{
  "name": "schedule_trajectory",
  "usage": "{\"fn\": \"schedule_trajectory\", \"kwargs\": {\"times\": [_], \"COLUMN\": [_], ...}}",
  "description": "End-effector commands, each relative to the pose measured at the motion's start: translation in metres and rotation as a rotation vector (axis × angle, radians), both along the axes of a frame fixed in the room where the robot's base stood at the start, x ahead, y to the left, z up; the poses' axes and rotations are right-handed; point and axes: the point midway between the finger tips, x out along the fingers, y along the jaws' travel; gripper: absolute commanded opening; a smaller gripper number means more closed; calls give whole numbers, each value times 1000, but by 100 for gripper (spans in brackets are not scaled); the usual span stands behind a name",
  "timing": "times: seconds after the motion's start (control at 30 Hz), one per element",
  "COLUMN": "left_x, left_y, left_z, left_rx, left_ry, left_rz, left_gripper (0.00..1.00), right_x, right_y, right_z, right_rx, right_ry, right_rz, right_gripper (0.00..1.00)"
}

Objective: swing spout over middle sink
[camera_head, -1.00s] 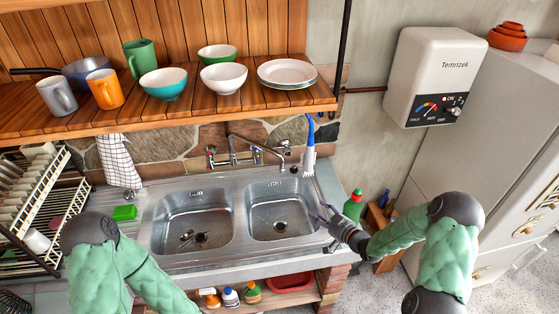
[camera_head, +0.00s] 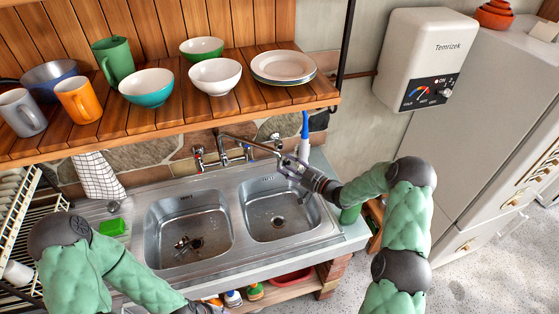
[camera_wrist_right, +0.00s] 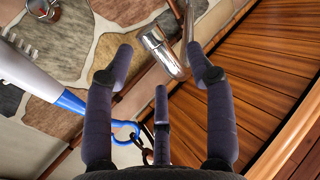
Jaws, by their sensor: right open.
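The chrome tap spout (camera_head: 243,140) comes from the wall tap above the sink and reaches right, its end over the back of the right bowl (camera_head: 275,222). The left bowl (camera_head: 190,235) lies beside it, with a steel divider between. My right gripper (camera_head: 286,165) is at the spout's end, partly covering it. In the right wrist view the gripper (camera_wrist_right: 160,55) is open, with the bent spout end (camera_wrist_right: 165,52) between its fingertips; contact is unclear. My left arm reaches the bottom edge of the head view, and its gripper is out of frame.
A blue-and-white brush (camera_head: 304,140) hangs just right of my right gripper. A wooden shelf (camera_head: 160,135) with mugs, bowls and plates overhangs the tap. A green sponge (camera_head: 112,227) lies left of the sink, and a dish rack (camera_head: 22,240) stands further left.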

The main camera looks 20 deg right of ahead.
Motion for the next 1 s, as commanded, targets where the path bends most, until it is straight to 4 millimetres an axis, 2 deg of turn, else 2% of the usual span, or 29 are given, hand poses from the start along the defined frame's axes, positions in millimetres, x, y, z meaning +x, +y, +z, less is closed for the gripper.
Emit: {"fn": "schedule_trajectory", "kwargs": {"times": [0.1, 0.3, 0.67, 0.87, 1.0], "left_x": [0, 0, 0, 0, 0], "left_y": [0, 0, 0, 0, 0], "left_z": [4, 7, 7, 7, 7], "left_rx": [0, 0, 0, 0, 0], "left_ry": [0, 1, 0, 0, 1], "left_rz": [0, 0, 0, 0, 0], "left_gripper": [41, 41, 41, 41, 41], "right_x": [15, 30, 33, 33, 33], "right_y": [12, 22, 24, 24, 24], "right_z": [1, 0, 0, 0, 0], "right_rx": [1, 1, 1, 1, 2], "right_ry": [-1, 0, 1, 1, 1], "right_rz": [1, -1, -2, -2, -2], "right_gripper": [55, 55, 55, 1, 0]}}
